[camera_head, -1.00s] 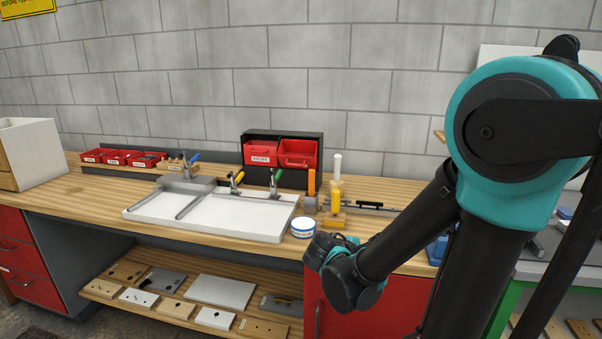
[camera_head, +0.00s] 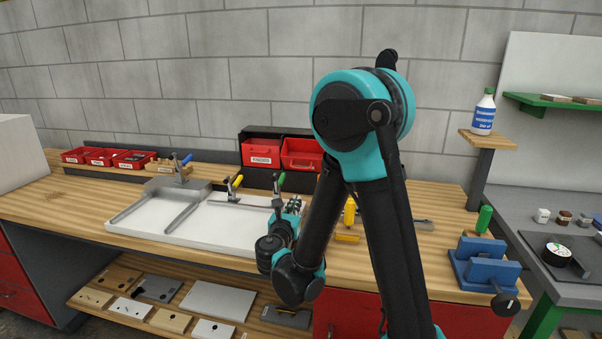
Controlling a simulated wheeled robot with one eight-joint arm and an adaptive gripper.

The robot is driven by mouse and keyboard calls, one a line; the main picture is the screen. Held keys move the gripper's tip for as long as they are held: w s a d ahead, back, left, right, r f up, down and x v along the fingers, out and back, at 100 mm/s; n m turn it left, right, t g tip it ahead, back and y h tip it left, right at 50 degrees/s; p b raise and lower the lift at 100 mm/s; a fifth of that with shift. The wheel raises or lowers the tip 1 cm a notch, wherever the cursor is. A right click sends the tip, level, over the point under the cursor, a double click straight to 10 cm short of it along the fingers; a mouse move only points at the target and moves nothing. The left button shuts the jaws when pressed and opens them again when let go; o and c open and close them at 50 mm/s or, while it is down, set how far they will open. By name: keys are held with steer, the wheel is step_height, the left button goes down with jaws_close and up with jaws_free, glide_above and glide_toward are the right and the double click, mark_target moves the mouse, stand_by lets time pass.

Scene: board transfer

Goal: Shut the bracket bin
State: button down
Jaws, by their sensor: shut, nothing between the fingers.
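Two red bins sit side by side in a black rack at the back of the wooden bench. The left bin (camera_head: 261,152) has a white label too small to read surely. The right bin (camera_head: 302,155) shows a handle on its front and seems to stick out further. I cannot tell for sure which is the bracket bin. My gripper (camera_head: 294,205) is over the front of the bench, below and in front of the rack, apart from both bins. It is small and partly hidden by my wrist; it is shut and empty.
A white board tray (camera_head: 160,215) with clamps lies left of my gripper. A yellow-handled tool (camera_head: 349,212) stands behind my arm. A blue vise (camera_head: 484,265) and a white bottle (camera_head: 484,112) are at right. Small red bins (camera_head: 133,160) line the back left.

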steer(key=shift+w+a, duration=0.3)
steer(key=shift+a, duration=0.05)
steer(key=shift+w, duration=0.35)
steer(key=x, duration=0.9)
steer(key=shift+r, duration=0.1)
steer(key=shift+w+d+r, duration=0.15)
steer(key=shift+w+r, duration=0.7)
steer(key=shift+r, duration=0.05)
steer(key=shift+w+d+r, duration=0.1)
steer(key=shift+w+r, duration=0.45)
steer(key=shift+r, duration=0.15)
steer(key=shift+w+r+g, duration=0.1)
steer(key=shift+r+g, duration=0.1)
steer(key=shift+g, duration=0.1)
steer(key=shift+w+d+r+g+y, duration=0.1)
steer(key=shift+w+r+g+y, duration=0.15)
steer(key=shift+r+g, duration=0.3)
